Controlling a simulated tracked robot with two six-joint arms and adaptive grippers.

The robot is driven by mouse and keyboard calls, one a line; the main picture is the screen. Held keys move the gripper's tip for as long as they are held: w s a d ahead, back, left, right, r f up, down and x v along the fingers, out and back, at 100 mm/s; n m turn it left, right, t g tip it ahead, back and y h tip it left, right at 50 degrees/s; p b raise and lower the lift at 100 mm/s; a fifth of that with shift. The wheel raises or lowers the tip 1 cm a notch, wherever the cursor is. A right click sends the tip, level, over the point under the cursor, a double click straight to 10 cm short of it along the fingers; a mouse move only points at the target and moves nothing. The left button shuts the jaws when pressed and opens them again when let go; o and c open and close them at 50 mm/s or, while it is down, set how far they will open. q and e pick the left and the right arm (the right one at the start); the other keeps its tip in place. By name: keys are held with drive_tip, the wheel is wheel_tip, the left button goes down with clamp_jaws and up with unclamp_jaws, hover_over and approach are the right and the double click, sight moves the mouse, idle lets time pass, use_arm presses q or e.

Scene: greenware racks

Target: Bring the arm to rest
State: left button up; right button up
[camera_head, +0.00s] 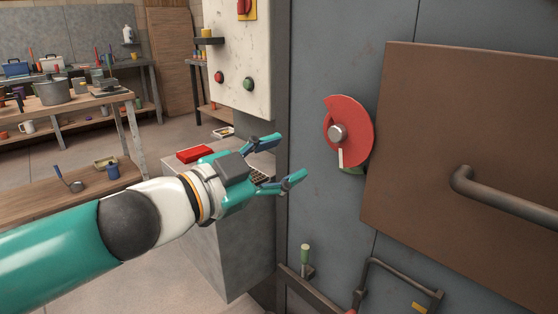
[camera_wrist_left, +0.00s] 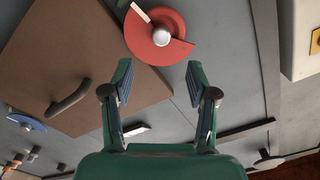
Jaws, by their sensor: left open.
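My left gripper (camera_head: 278,160) is open and empty in the head view, its fingers spread and pointing right towards the grey cabinet front. It hangs in the air left of a red disc (camera_head: 362,128) with a silver knob at its centre, with a gap between them. In the left wrist view my left gripper (camera_wrist_left: 156,84) shows both fingers apart with nothing between them. The red disc (camera_wrist_left: 176,52) sits beyond the fingertips there. My right gripper is in neither view.
A brown panel (camera_head: 420,160) with a dark bar handle (camera_head: 500,200) is on the cabinet front at right. A white control box (camera_head: 240,88) hangs above the gripper. A grey block (camera_head: 205,240) with a red item (camera_head: 195,155) stands below my arm. Workbenches stand at the back left.

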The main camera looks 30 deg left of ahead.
use_arm(q)
drive_tip(key=shift+s+a, duration=0.1)
idle(0.5)
drive_tip(key=w+d+f+n+g, duration=0.15)
drive_tip(key=w+f, duration=0.25)
drive_tip(key=f, duration=0.4)
drive_tip(key=w+f+g, duration=0.3)
drive_tip(key=f, duration=0.6)
drive_tip(key=d+f+n+g, duration=0.1)
drive_tip(key=d+f+g, duration=0.1)
drive_tip(key=f, duration=0.7)
drive_tip(key=d+f+n+g, duration=0.2)
drive_tip(key=f, duration=0.8)
drive_tip(key=s+d+f+n+g, duration=0.15)
drive_tip(key=s+f, duration=0.25)
drive_tip(key=f, duration=0.4)
drive_tip(key=s+d+f+n+g, duration=0.1)
drive_tip(key=s+f+n+g, duration=0.2)
drive_tip(key=f, duration=0.6)
drive_tip(key=s+f+n+g+y, duration=0.1)
drive_tip(key=s+f+n+g, duration=0.1)
drive_tip(key=s+f, duration=0.45)
drive_tip(key=s+f+n+g+y, duration=0.15)
drive_tip(key=s+f, duration=0.25)
drive_tip(key=s, duration=0.6)
wheel_tip(320, 180, up, 25)
drive_tip(key=p, duration=2.4)
drive_tip(key=shift+w+d+p, duration=0.35)
drive_tip(key=shift+w+p, duration=0.05)
drive_tip(key=shift+w, duration=0.05)
